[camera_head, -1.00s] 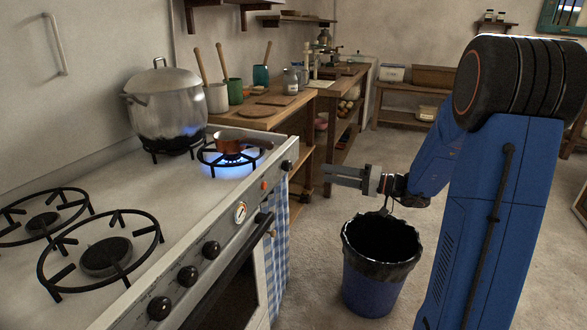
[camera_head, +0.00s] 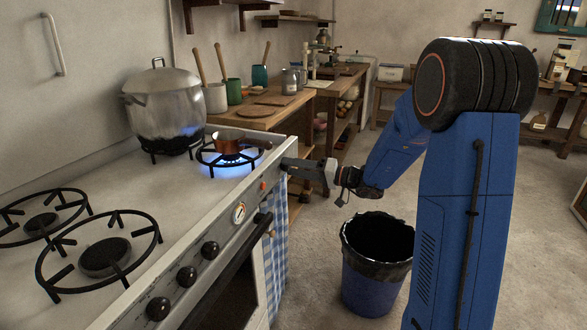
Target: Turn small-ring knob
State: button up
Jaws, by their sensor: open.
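The stove (camera_head: 150,215) has a row of black knobs on its sloped front panel. The knob at the far right end of the panel, nearest the small lit ring (camera_head: 212,166), is mostly covered by my fingertips. My gripper (camera_head: 287,164) is open and reaches left to that knob from the right. I cannot tell whether the fingers touch it or only stand around it.
Other black knobs (camera_head: 210,249) and a gauge (camera_head: 239,213) sit along the panel. A checked towel (camera_head: 276,240) hangs at the oven front. A lined bin (camera_head: 375,270) stands below my arm.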

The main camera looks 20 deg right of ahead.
jog(key=c, duration=1.1)
jog(key=shift+o, duration=0.2)
